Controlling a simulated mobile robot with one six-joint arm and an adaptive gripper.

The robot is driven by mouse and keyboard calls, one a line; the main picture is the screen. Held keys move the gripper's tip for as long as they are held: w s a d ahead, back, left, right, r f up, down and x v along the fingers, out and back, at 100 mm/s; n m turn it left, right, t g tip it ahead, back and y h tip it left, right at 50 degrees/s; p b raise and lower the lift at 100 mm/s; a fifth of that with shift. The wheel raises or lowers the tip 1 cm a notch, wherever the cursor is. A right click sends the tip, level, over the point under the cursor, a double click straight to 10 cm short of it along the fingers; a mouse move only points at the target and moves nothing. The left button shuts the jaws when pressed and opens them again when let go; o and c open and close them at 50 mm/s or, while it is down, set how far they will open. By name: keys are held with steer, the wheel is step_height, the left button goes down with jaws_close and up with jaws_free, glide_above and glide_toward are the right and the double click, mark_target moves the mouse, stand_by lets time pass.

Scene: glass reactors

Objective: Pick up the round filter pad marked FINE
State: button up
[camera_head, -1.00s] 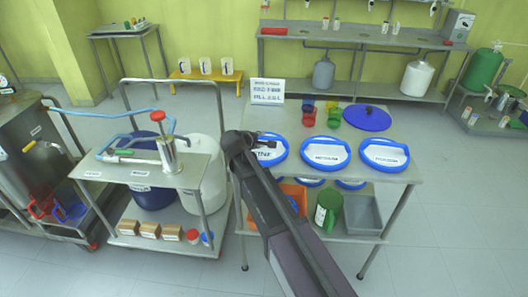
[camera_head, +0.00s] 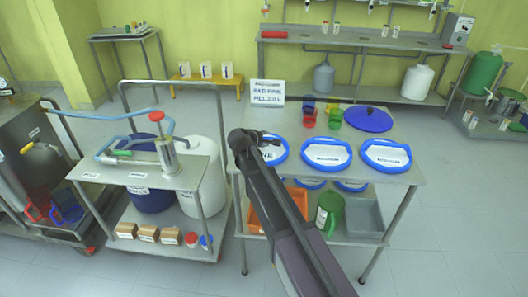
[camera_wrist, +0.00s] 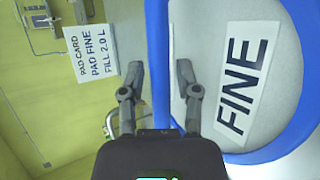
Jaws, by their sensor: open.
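The round FINE pad (camera_head: 273,158) is a white disc with a blue rim, lying at the left end of the row of pads on the steel table. My arm covers its left part in the head view. In the wrist view, the pad (camera_wrist: 200,60) fills the right side, with its FINE label (camera_wrist: 242,83) large and turned sideways. My gripper (camera_wrist: 158,72) is open, with the blue rim showing between its fingers and one finger over the white face. I cannot tell how deep the rim sits between them. In the head view my gripper (camera_head: 275,140) is at the pad.
Two similar pads, the middle one (camera_head: 326,155) and the right one (camera_head: 386,155), lie beside it. A card reading PAD FINE, FILL 2.0 L (camera_head: 267,92) stands behind. Coloured cups (camera_head: 334,118) and a blue lid (camera_head: 367,119) are at the back. A trolley (camera_head: 100,170) stands left.

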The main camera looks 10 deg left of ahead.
steer(key=shift+w+d+f, duration=0.2)
steer(key=shift+w+f, duration=0.1)
steer(key=shift+w, duration=0.1)
jaws_close()
